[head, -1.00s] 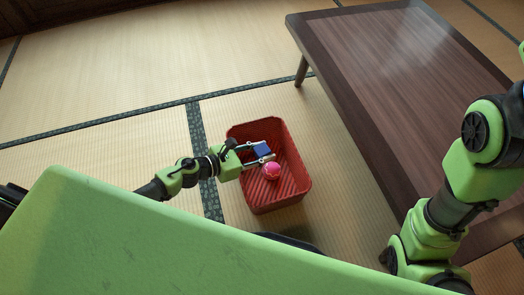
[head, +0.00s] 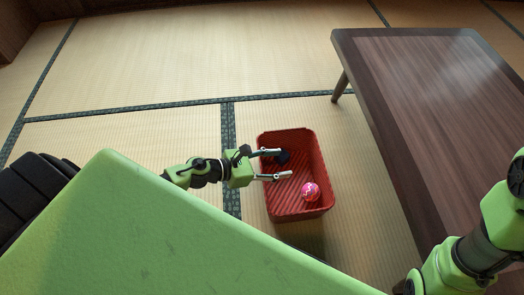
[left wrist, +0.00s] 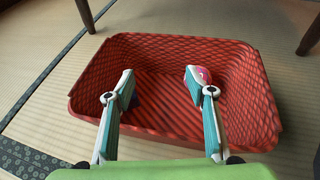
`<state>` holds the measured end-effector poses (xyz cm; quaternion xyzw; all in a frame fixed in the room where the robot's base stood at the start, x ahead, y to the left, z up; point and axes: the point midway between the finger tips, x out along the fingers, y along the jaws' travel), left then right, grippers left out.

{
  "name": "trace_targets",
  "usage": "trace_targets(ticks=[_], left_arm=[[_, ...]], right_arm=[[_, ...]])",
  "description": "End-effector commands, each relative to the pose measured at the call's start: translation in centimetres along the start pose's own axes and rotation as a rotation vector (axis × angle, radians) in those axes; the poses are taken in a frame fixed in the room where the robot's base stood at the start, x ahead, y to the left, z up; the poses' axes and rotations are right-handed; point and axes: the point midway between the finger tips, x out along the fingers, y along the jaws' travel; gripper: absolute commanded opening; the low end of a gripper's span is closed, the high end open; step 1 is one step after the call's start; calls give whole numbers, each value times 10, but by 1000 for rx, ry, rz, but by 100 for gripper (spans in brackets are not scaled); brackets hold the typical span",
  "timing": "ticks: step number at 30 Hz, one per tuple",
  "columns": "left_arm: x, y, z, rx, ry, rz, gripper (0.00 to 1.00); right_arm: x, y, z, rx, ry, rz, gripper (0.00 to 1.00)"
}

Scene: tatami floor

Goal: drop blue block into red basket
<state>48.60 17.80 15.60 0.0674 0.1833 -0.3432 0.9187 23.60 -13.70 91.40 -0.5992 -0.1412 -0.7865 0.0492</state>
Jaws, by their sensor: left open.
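The red basket (head: 318,160) stands on the tatami floor, and the left wrist view (left wrist: 255,95) shows its ribbed inside. The blue block (head: 283,157), dark in the shade, is down in the basket near its far left part, partly hidden by a finger of my left gripper. A sliver of it shows beside the left-hand finger in the left wrist view (left wrist: 135,101). My left gripper (head: 284,164) is open and empty over the basket, its fingers spread wide, also in the left wrist view (left wrist: 158,85). My right gripper is out of view.
A pink patterned ball (head: 311,191) lies in the basket, partly behind a finger in the left wrist view (left wrist: 202,74). A dark wooden low table (head: 430,110) stands to the right. Open tatami floor lies beyond and left of the basket.

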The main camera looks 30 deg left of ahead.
Motion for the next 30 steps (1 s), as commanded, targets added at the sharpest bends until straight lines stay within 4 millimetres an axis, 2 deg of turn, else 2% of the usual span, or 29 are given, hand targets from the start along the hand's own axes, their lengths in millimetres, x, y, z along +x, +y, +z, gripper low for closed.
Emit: trace_targets(ticks=[1, 6, 12, 18, 30], left_arm=[[-12, -1, -2, 0, 4, -2, 50], [-43, -1, -1, 0, 2, -1, 50], [-65, 0, -1, -1, 1, 0, 50], [-73, -1, 1, 2, 0, -2, 50], [-73, 0, 0, 1, 0, -1, 50]], right_arm=[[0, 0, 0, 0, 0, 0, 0], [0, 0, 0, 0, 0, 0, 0], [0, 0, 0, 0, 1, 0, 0], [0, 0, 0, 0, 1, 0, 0], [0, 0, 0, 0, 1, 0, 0]])
